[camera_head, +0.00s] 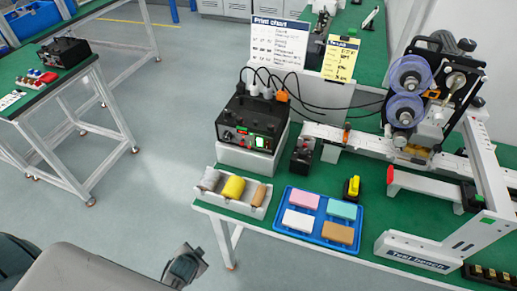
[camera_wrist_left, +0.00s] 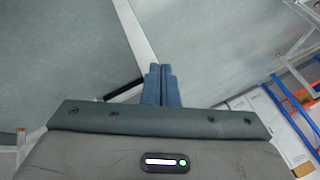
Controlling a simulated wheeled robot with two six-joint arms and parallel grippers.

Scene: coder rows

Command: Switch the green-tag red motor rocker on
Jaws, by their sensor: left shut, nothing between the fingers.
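A black control box (camera_head: 250,118) stands on a white riser on the green bench. Which control is the green-tag red motor rocker is too small to tell. My left gripper (camera_head: 185,266) is low at the bottom, over the floor, left of the bench and apart from the boxes. In the left wrist view its blue-grey fingers (camera_wrist_left: 161,84) are together and empty. My right gripper is not in view.
A white tray (camera_head: 212,205) with rolls and a blue tray (camera_head: 276,226) with coloured blocks lie at the bench's front. A yellow-black item (camera_head: 352,187) is beside them. A machine with purple reels (camera_head: 405,108) stands right. Another table (camera_head: 25,110) is left; floor between is clear.

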